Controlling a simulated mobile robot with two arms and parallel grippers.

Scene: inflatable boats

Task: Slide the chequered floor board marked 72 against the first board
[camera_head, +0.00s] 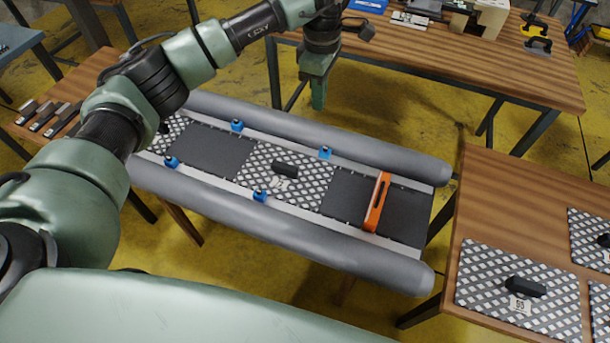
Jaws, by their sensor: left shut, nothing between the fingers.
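A chequered floor board (255,163) with a black handle lies in the boat between its two grey tubes; its small label is too blurred to read surely. Another chequered board (165,138) lies at the boat's left end, partly hidden by my left arm. A plain dark stretch of floor (207,150) separates the two boards. My left gripper (318,100) is shut and empty, pointing down near the far tube (330,140), apart from the board. My right gripper is not in view.
Blue clamps (325,153) sit along both sides of the floor. An orange bar (377,202) stands across the right part. A right-hand table (480,195) carries more chequered boards, one (482,283) marked 93. A table with tools (500,72) stands behind.

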